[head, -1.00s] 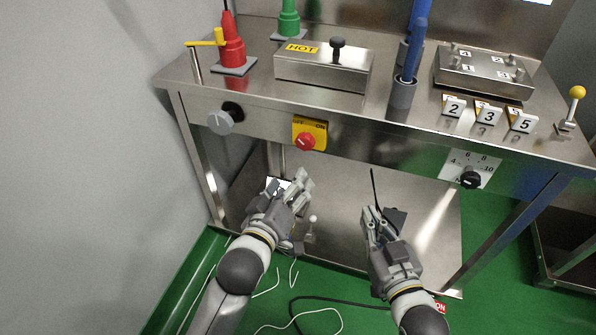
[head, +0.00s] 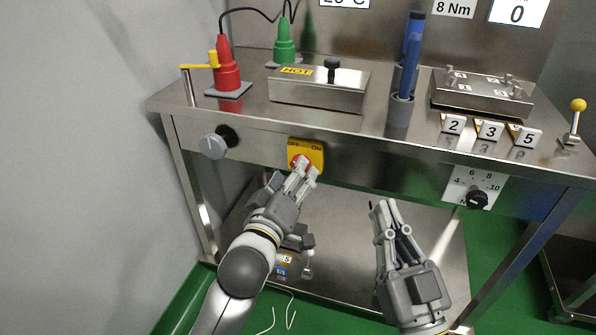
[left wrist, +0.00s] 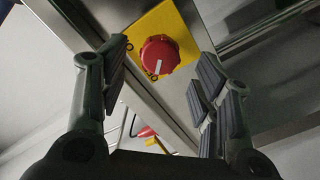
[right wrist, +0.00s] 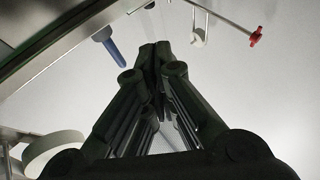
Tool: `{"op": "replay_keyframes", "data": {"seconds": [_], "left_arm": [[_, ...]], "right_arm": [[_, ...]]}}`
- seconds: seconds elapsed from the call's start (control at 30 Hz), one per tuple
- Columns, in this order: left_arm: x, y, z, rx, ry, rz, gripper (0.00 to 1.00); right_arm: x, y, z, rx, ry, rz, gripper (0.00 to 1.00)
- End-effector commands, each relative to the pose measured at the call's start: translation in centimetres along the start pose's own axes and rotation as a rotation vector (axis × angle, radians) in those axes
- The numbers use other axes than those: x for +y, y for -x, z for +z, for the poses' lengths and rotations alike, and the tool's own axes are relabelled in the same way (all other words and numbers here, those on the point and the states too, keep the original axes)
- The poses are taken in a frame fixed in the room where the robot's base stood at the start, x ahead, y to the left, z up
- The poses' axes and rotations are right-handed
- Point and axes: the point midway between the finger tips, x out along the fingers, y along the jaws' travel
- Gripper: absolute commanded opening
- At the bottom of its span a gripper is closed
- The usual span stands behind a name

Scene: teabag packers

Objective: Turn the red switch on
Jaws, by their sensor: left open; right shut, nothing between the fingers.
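The red switch (head: 300,161) is a round knob on a yellow plate (head: 317,152) marked OFF and ON, on the front panel of the steel bench. In the left wrist view the red knob (left wrist: 159,54) shows whole, with a white mark near its lower left edge. My left gripper (head: 291,174) is open just in front of the knob and partly covers it in the head view. In the left wrist view its fingers (left wrist: 165,80) stand on both sides of the knob, with no contact visible. My right gripper (head: 386,206) is shut and empty, below the bench front.
A grey knob (head: 212,146) is left of the switch and a black dial (head: 477,199) is at the right of the panel. On the bench top (head: 250,115) stand a hot box (head: 318,92), a red cone (head: 227,70) and blue sticks in a holder (head: 400,112).

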Motion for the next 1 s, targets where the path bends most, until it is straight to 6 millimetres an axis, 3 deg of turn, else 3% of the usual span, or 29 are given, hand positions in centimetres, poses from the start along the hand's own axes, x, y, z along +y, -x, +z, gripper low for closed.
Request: {"op": "replay_keyframes", "data": {"seconds": [0.3,0.73,1.0], "left_arm": [[0.0,-3.0,0.0,0.0,-0.001,0.001,0.58],[0.0,-3.6,0.0,0.0,0.0,0.0,0.58],[0.0,-3.6,0.0,0.0,0.0,0.0,0.24]], "right_arm": [[-0.4,0.4,-3.2,0.187,-0.008,-0.008,0.0],[-0.5,0.5,-4.0,0.226,-0.009,-0.01,0.0],[-0.5,0.5,-4.0,0.225,-0.009,-0.01,0.0]]}}
